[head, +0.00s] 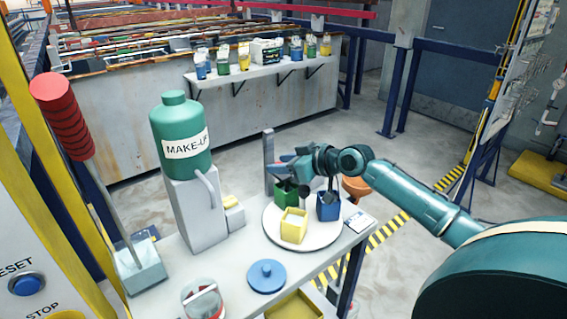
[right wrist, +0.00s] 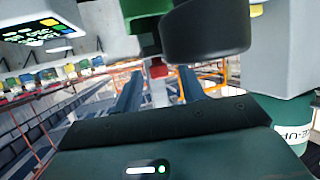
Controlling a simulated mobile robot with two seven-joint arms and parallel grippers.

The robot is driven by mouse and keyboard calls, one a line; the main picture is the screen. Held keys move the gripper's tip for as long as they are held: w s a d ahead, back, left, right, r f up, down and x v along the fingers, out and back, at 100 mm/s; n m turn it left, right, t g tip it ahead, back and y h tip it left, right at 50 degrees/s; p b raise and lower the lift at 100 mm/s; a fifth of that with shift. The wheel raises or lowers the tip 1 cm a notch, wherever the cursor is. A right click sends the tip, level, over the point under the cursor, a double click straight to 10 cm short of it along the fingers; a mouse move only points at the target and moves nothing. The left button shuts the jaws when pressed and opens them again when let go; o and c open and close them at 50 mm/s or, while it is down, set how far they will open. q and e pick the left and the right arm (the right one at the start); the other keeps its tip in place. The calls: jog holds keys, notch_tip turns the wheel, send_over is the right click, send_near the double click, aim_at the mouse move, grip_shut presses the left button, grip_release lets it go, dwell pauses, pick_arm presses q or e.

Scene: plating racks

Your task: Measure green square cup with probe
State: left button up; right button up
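The green square cup (head: 286,196) stands at the back of a white round plate (head: 272,229), partly hidden below my right gripper. A yellow square cup (head: 293,228) is at the front and a blue one (head: 328,208) at the right. My right gripper (head: 288,168) is above the green cup, pointing left towards a grey upright post (head: 268,150). In the right wrist view its two fingers (right wrist: 160,92) are apart, with a small red piece and a grey shaft showing between them; I see no firm grip. I cannot clearly make out the probe. My left gripper is out of view.
A green MAKE-UP bottle (head: 182,137) on a grey stand is left of the plate. A blue lid (head: 266,275) and a clear jar (head: 203,298) are in front. A small card (head: 360,221) lies at the right edge. A back shelf (head: 262,75) holds several coloured containers.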

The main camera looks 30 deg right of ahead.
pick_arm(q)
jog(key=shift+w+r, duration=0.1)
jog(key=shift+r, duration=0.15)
pick_arm(e)
grip_shut()
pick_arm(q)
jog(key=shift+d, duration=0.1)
pick_arm(e)
jog(key=shift+r, duration=0.1)
jog(key=shift+r+p, duration=0.3)
jog(key=shift+r, duration=0.05)
notch_tip(320, 180, up, 5)
jog(key=p, duration=0.4)
jog(key=shift+r, duration=0.2)
jog(key=shift+f, duration=0.1)
jog(key=shift+c, duration=1.2)
grip_release()
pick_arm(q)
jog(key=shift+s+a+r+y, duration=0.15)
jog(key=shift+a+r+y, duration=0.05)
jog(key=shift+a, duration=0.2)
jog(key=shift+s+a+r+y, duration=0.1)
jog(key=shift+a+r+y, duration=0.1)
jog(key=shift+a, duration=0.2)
pick_arm(e)
jog(key=o, duration=0.3)
